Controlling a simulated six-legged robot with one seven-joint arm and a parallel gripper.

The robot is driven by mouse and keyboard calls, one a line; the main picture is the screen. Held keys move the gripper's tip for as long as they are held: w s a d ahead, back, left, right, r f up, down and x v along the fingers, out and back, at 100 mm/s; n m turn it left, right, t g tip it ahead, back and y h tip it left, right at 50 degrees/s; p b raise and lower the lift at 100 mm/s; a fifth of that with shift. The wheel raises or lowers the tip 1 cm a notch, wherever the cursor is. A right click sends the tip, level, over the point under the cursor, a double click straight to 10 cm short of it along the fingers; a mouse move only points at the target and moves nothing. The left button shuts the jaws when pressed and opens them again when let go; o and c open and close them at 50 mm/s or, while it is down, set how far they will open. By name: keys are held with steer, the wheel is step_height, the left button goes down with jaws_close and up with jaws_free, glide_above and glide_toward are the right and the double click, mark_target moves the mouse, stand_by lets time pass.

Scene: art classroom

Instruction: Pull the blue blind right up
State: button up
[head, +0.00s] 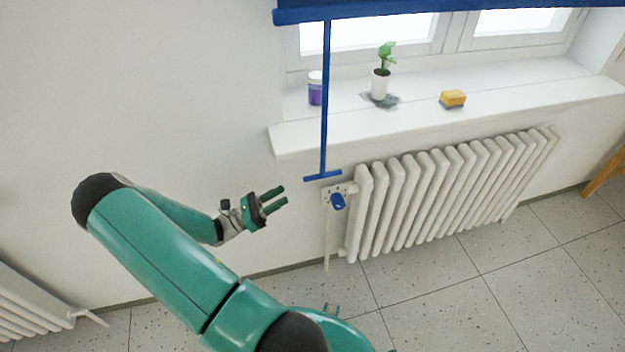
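The blue blind (420,7) shows along the top edge; its bottom bar hangs in front of the upper window, with glass visible below it. A blue pull strap (325,100) hangs straight down from its left part, past the sill, and ends in a short crossbar handle (322,177). My gripper (278,199) is left of and a little below this handle, apart from it. Its two green fingers point right, with a gap between them, and hold nothing.
A white sill (450,122) carries a purple jar (315,90), a potted plant (380,84) and a yellow sponge (452,98). A white radiator (440,190) with a blue valve knob (338,201) stands below, right of my gripper. The speckled floor (480,290) is clear.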

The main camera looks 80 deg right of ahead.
mark_target(313, 177)
steer(key=x, duration=1.1)
steer(key=shift+s+d+r, duration=0.15)
steer(key=shift+d+r, duration=0.05)
steer(key=shift+d, duration=0.05)
steer(key=shift+c, duration=0.5)
jaws_close()
